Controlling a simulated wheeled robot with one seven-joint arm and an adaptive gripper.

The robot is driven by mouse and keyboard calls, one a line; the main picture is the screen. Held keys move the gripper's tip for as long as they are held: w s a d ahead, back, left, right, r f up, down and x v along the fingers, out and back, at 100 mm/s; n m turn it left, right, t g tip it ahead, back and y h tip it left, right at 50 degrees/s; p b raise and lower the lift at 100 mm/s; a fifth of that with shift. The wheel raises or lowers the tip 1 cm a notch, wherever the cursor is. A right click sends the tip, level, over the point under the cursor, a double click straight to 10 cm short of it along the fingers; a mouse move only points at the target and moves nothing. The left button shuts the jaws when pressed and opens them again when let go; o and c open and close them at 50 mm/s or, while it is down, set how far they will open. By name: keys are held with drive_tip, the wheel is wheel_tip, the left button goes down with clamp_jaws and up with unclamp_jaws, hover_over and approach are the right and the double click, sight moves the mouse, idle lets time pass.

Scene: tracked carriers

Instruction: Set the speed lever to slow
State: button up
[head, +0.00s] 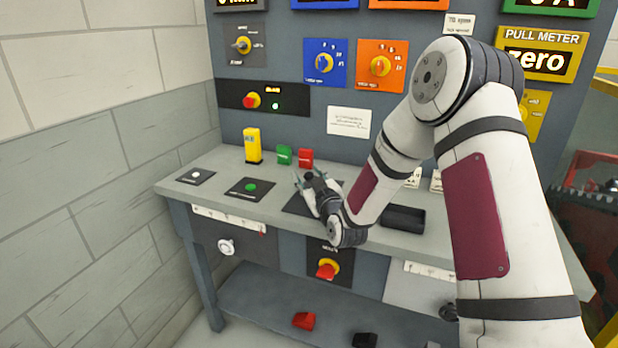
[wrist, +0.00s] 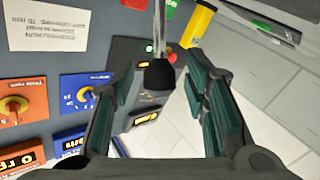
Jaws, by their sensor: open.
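The speed lever shows in the wrist view as a thin metal rod with a black knob (wrist: 159,75). The knob is in front of my gripper (wrist: 162,85), between the two spread fingers, with a visible gap on each side. In the head view my gripper (head: 306,180) is low over the bench, above a dark plate (head: 296,204). My gripper and wrist hide most of the lever there. My gripper is open and holds nothing. The lever's slow and fast marks cannot be made out, so its setting is unclear.
The grey bench (head: 215,168) carries a yellow block (head: 252,146), green (head: 284,154) and red (head: 305,158) pieces, a green button (head: 250,187) and a black tray (head: 402,218). A panel with blue (head: 312,73) and orange (head: 397,52) dials stands behind. A block wall is left.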

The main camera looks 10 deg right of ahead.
clamp_jaws()
drive_tip(key=shift+r, duration=0.1)
drive_tip(key=shift+w+d+r+m+g+p, duration=0.3)
drive_tip(key=shift+w+r+m+g+p, duration=0.1)
drive_tip(key=shift+g+p, duration=0.15)
drive_tip(key=shift+w+d+r+m+g, duration=0.1)
drive_tip(key=shift+w+d+m+g, duration=0.25)
drive_tip(key=shift+w+m, duration=0.1)
drive_tip(key=shift+w+d, duration=0.3)
drive_tip(key=shift+w, duration=0.15)
drive_tip(key=shift+d+r, duration=0.1)
